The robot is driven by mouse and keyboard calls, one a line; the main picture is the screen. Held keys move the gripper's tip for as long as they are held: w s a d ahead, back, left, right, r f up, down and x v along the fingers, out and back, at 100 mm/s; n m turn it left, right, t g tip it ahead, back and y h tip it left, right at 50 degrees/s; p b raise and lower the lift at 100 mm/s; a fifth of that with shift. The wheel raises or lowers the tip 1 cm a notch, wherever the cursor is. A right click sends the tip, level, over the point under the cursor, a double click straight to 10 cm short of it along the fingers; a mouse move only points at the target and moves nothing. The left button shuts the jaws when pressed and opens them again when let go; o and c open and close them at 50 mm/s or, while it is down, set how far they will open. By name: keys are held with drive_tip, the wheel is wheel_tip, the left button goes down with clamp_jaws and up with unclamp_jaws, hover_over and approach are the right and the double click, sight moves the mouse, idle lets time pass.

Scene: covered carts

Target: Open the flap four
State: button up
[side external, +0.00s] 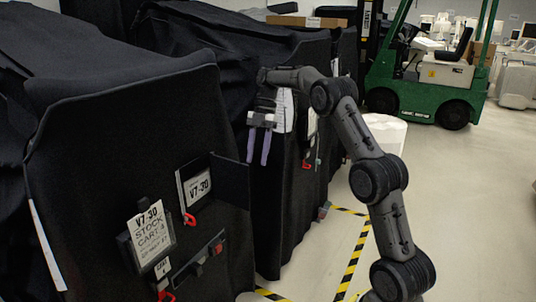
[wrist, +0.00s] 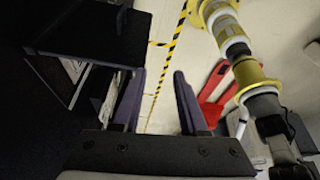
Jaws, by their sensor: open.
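The near black-covered cart (side external: 120,130) carries a sign reading "V7-30 STOCK CART 4" (side external: 151,233). Up and right of the sign is a white V7-30 label (side external: 196,187) with a red clip below it. A black flap-like panel (side external: 231,181) stands out to the right of this label. I cannot tell for certain that it is flap four. My gripper (side external: 258,148) is open and empty, fingers pointing down, above and right of the panel in the side view. In the wrist view my gripper (wrist: 159,100) has a dark panel (wrist: 95,32) to its upper left.
A dark slotted bar with a red end (side external: 200,258) sits low on the near cart. Another covered cart (side external: 285,200) stands behind. Yellow-black floor tape (side external: 352,262) runs along the open floor at right. A green forklift (side external: 430,80) is at the back.

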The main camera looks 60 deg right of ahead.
sight(235, 180)
drive_tip(key=shift+s+a+r, duration=0.4)
drive_tip(key=shift+s, duration=0.4)
drive_tip(key=shift+s+a+r, duration=0.35)
drive_tip(key=shift+s+a, duration=0.1)
drive_tip(key=shift+s, duration=0.4)
drive_tip(key=shift+s+a+r, duration=0.4)
drive_tip(key=shift+s, duration=0.4)
drive_tip(key=shift+c, duration=0.3)
drive_tip(key=shift+c, duration=1.2)
drive_tip(key=shift+w+f+t, duration=0.2)
drive_tip(key=shift+w+t, duration=0.05)
drive_tip(key=shift+t, duration=0.05)
drive_tip(key=shift+c, duration=1.3)
drive_tip(key=w+f+m+t, duration=0.1)
drive_tip(key=m+t, duration=0.1)
drive_tip(key=w+m+t, duration=0.1)
drive_tip(key=shift+w+f+m+t+h, duration=0.2)
drive_tip(key=shift+f+m+t+h, duration=0.2)
clamp_jaws()
drive_tip(key=w+d+f+m+t+h, duration=0.3)
drive_tip(key=w+f+m, duration=0.2)
drive_tip(key=f, duration=0.4)
drive_tip(key=shift+w+d+f+m, duration=0.15)
drive_tip(key=shift+w+f+m, duration=0.15)
drive_tip(key=shift+w+m, duration=0.1)
